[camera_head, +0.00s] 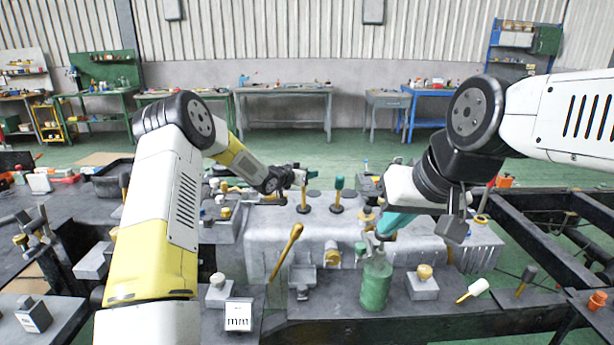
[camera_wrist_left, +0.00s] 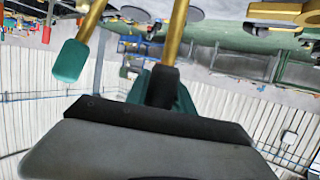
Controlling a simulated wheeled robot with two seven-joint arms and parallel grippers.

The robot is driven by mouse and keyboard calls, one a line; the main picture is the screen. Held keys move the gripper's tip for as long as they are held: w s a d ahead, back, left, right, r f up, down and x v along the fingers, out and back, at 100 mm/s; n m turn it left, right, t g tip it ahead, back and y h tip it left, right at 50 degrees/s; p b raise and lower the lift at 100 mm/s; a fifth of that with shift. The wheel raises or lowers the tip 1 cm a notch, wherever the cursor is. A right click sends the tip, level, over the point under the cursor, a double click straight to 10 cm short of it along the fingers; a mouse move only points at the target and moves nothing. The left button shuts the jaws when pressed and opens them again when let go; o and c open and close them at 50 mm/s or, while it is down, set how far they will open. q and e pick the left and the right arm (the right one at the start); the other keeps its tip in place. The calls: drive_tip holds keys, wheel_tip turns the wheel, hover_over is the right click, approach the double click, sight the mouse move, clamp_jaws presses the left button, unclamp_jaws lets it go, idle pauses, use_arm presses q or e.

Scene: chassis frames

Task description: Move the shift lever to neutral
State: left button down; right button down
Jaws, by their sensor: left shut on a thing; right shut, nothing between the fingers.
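My left gripper (camera_head: 298,178) is shut around the upper end of a gold-shafted shift lever (camera_head: 304,203) that rises from the grey housing (camera_head: 262,228). The lever's knob is mostly hidden by the gripper in the head view. In the left wrist view, the gold shaft (camera_wrist_left: 176,35) meets the dark finger (camera_wrist_left: 163,88). A second gold lever with a teal knob (camera_head: 339,183) stands apart just to the right; its knob also shows in the left wrist view (camera_wrist_left: 70,60). My right gripper (camera_head: 456,222) is shut and empty, above the right part of the housing.
A green bottle (camera_head: 375,287) stands in front of the housing, below my right arm. A long yellow-handled lever (camera_head: 288,250) leans near the housing's front left. Dark chassis rails (camera_head: 545,240) lie at the right. Workbenches (camera_head: 283,92) stand along the far wall.

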use_arm(q)
drive_tip(key=c, duration=1.1)
unclamp_jaws()
drive_tip(key=shift+a, duration=0.1)
drive_tip(key=v, duration=0.7)
drive_tip(key=shift+s, duration=0.3)
drive_tip(key=shift+a+r, duration=0.15)
